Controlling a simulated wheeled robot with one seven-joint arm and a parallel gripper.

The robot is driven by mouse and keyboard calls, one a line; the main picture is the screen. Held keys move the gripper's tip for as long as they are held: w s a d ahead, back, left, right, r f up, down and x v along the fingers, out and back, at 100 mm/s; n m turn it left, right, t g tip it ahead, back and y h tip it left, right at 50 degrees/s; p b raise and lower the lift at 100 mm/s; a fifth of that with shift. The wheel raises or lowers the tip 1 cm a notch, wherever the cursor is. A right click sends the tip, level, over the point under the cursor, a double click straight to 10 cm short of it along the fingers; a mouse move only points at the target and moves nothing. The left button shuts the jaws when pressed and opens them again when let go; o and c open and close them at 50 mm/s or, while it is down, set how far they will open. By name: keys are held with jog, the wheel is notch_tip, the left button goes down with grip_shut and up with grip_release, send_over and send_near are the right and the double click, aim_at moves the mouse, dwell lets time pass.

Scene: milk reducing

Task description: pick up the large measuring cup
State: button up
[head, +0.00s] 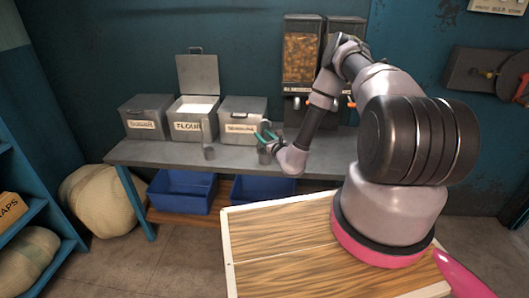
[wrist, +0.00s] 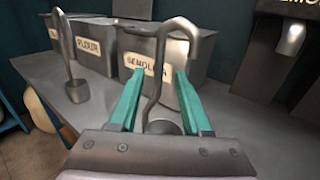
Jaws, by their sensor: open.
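A grey metal measuring cup (head: 265,157) stands on the bench at my gripper; I take it for the large one. In the wrist view its bowl (wrist: 164,127) is partly hidden behind my gripper's body, and its long hooked handle rises between the fingers. My gripper (wrist: 160,78) is open, with a teal finger on each side of the handle and a gap showing on both sides. In the head view my gripper (head: 266,135) is above the bench's front part. A second measuring cup (wrist: 77,91) with an upright handle stands to the left, also in the head view (head: 208,152).
The grey bench (head: 170,154) carries a sugar bin (head: 145,118), an open flour bin (head: 193,122) and a semolina bin (head: 243,118) behind the cups. Dispensers (head: 302,65) stand at the back right. Blue crates (head: 182,195) sit below. Bench space between the cups is clear.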

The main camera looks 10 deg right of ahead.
jog(key=x, duration=0.4)
jog(key=shift+w+a+f, duration=0.1)
jog(key=shift+w+a, duration=0.1)
jog(key=shift+w, duration=0.05)
jog(key=shift+c, duration=0.3)
grip_shut()
